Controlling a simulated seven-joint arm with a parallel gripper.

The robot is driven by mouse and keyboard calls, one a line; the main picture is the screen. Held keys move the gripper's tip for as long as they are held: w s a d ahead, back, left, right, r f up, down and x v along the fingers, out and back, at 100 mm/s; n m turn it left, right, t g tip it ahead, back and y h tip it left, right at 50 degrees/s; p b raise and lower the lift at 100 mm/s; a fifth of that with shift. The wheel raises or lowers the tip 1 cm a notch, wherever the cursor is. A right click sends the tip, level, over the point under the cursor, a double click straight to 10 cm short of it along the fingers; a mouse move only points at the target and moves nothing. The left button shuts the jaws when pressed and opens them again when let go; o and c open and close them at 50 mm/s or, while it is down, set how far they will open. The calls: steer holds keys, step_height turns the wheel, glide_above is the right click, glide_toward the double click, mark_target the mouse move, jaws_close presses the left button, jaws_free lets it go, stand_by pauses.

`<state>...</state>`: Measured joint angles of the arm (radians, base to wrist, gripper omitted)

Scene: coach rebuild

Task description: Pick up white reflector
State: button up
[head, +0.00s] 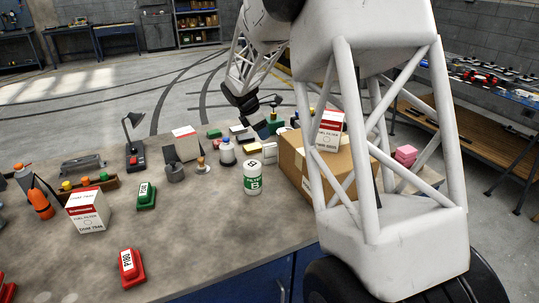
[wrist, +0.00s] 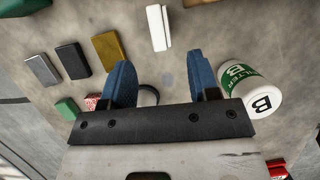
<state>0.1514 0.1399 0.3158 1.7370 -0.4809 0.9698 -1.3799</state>
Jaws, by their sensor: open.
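A white block (wrist: 158,27), which looks like the white reflector, lies flat on the table near the top centre of the wrist view. My gripper (wrist: 160,62) is open, its two blue fingers spread with nothing between them. The white block is beyond the fingertips, apart from them. In the head view my dark gripper is at the far side of the table, partly hidden among small items; I cannot tell for sure which pale piece there is the same block.
A gold block (wrist: 110,48), a black block (wrist: 73,60) and a grey block (wrist: 42,70) lie left of the white one. A white-and-green container (wrist: 250,88) stands close by my right finger. A cardboard box (head: 298,165) stands right of the small items. The table's front left is more open.

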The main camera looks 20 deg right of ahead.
mark_target(268, 145)
steer(key=shift+x, duration=1.3)
steer(key=shift+f, duration=0.1)
steer(key=shift+x, duration=2.55)
steer(key=shift+a, duration=0.1)
steer(key=shift+w, duration=0.1)
steer(key=c, duration=1)
steer(key=shift+r, duration=5.05)
